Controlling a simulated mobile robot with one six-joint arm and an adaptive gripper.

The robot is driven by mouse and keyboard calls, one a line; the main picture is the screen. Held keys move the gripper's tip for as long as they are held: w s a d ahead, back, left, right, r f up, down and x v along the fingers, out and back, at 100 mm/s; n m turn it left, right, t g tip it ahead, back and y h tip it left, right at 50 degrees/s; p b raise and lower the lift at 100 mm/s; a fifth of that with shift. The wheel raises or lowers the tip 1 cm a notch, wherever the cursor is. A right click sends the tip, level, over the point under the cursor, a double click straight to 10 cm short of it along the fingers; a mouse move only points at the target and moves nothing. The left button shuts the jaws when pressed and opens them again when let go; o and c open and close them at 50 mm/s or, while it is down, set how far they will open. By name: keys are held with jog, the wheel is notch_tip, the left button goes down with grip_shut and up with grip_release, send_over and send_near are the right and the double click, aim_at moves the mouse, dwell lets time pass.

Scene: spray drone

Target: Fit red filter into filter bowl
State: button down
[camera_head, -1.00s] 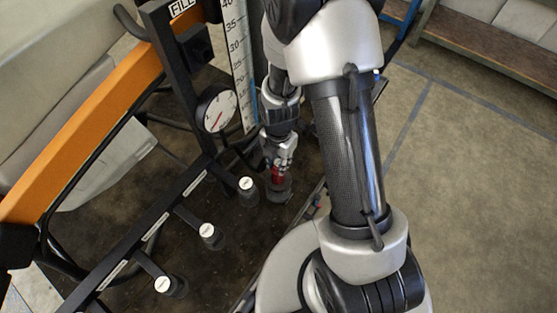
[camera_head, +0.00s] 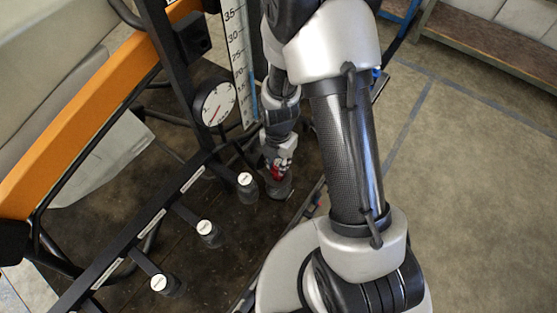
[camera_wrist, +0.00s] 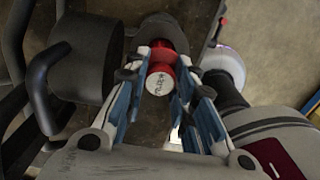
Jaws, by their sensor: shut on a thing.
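The red filter (camera_head: 276,173) is small and cylindrical. In the wrist view the red filter (camera_wrist: 161,61) shows a white lettered end face toward the camera. My gripper (camera_head: 278,163) is shut on it from both sides, its blue-lined fingers (camera_wrist: 164,72) flanking it. The filter bowl (camera_head: 279,189) is a dark grey cup directly below the filter. In the wrist view the bowl (camera_wrist: 164,30) lies right behind the filter's far end. The filter's lower end is at the bowl's mouth; how deep it sits inside is hidden.
A round gauge (camera_head: 214,102) and a white scale (camera_head: 238,60) stand left of my gripper. Several white-capped nozzles, one here (camera_head: 246,180), hang along the black boom (camera_head: 150,225). A dark cylinder (camera_wrist: 85,60) is close to my fingers in the wrist view. Open floor lies right.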

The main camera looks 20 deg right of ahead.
jog(key=shift+f+b, duration=1.9)
jog(key=shift+f, duration=0.6)
jog(key=c, duration=1.2)
grip_release()
jog(key=shift+c, duration=0.2)
notch_tip(320, 180, up, 12)
